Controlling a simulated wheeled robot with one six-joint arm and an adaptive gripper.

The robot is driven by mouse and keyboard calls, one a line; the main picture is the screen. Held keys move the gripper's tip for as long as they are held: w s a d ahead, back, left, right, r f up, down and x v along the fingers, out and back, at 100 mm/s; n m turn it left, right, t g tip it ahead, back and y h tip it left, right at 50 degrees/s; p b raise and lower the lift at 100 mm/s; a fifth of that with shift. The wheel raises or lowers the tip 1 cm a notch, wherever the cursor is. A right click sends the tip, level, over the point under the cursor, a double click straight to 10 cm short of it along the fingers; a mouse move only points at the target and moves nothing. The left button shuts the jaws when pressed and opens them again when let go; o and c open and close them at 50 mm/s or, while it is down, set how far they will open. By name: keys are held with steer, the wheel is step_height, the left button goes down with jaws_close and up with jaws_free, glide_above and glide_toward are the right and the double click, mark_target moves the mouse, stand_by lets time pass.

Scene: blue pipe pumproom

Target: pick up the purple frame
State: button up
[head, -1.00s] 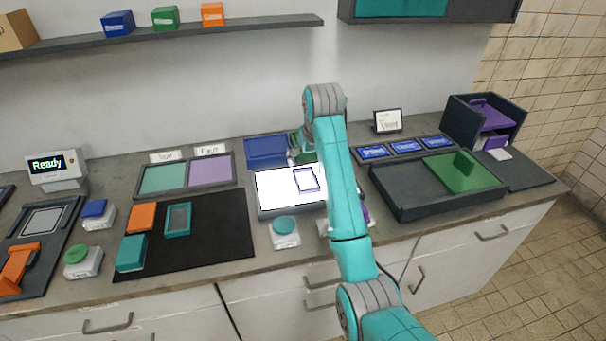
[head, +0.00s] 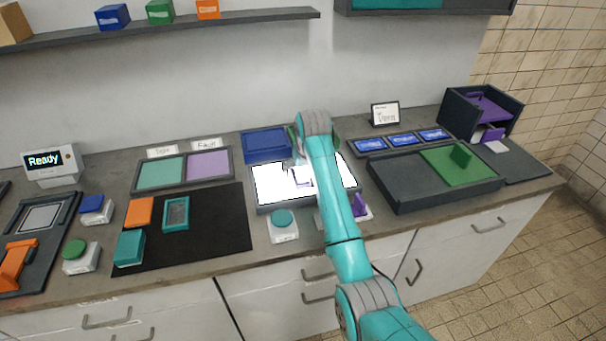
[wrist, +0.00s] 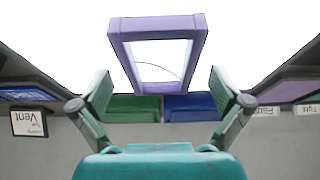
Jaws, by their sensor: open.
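The purple frame (wrist: 155,28) is a rectangular ring. In the wrist view it lies ahead of my gripper on a bright white surface. In the head view, part of the frame (head: 302,185) shows on the lit white panel (head: 268,183), and my arm and gripper cover the rest. My gripper (wrist: 160,82) is open and empty. Its two fingers stand left and right of the frame's near end in the wrist view. I cannot tell whether either finger touches it.
A blue tray (head: 266,143) is behind the panel. A teal button box (head: 283,224) stands in front. A dark tray with a green plate (head: 458,176) is at right. A black mat (head: 215,232) with orange and teal pieces lies at left.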

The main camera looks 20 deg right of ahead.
steer(key=c, duration=1.3)
